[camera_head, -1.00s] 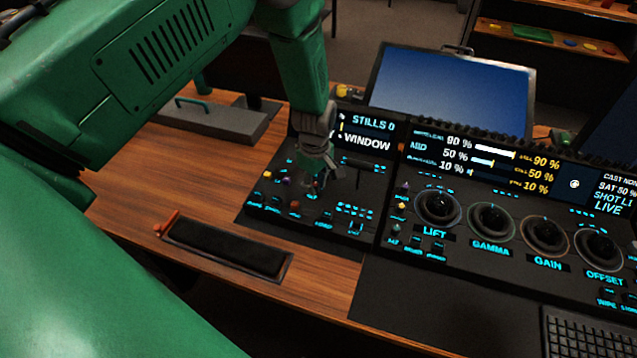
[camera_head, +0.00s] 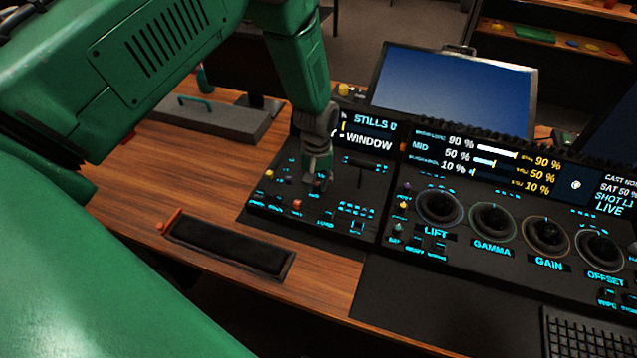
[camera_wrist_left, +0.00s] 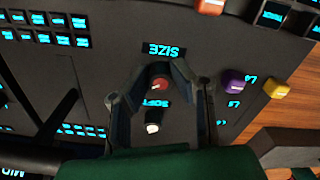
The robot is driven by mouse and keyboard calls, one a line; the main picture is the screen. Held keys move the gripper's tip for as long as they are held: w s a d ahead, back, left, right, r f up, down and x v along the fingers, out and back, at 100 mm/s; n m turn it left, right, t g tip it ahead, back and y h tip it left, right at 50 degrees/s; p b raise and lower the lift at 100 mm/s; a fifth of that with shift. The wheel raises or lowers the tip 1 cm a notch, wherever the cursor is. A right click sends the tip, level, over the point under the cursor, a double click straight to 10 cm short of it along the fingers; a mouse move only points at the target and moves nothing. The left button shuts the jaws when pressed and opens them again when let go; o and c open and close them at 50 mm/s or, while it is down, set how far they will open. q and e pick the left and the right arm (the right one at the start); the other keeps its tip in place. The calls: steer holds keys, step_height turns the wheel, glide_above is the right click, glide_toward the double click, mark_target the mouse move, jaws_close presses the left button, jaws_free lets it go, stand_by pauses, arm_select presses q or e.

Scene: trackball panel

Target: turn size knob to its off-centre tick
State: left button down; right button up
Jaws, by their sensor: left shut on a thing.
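The size knob (camera_wrist_left: 161,84) is a small red knob beside the upside-down SIZE label (camera_wrist_left: 163,50) in the left wrist view. My left gripper (camera_wrist_left: 158,72) is over the panel with one finger on each side of this knob, shut on it. In the head view my left gripper (camera_head: 318,182) points down at the left section of the black panel (camera_head: 345,248) and hides the knob. The knob's pointer and tick marks are too small to read. My right gripper is not in view.
A white knob (camera_wrist_left: 152,128) with a SOFT label sits close to the size knob, between the fingers' bases. A purple knob (camera_wrist_left: 233,79) and a yellow knob (camera_wrist_left: 276,88) stand to the right. A T-shaped lever (camera_head: 365,163) rises beside my gripper.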

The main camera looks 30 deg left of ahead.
arm_select(q)
steer(key=shift+w+a+r+m, duration=0.1)
steer(key=shift+w+a+m, duration=0.1)
steer(key=shift+w+m, duration=0.25)
stand_by(0.3)
steer(key=c, duration=1.4)
jaws_free()
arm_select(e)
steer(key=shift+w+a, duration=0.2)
arm_select(q)
steer(key=shift+s+f, duration=0.1)
steer(key=shift+f, duration=0.1)
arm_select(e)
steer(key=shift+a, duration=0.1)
arm_select(q)
steer(key=shift+r, duration=0.45)
step_height(320, 180, up, 11)
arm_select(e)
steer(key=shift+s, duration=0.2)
arm_select(q)
steer(key=shift+a, duration=0.1)
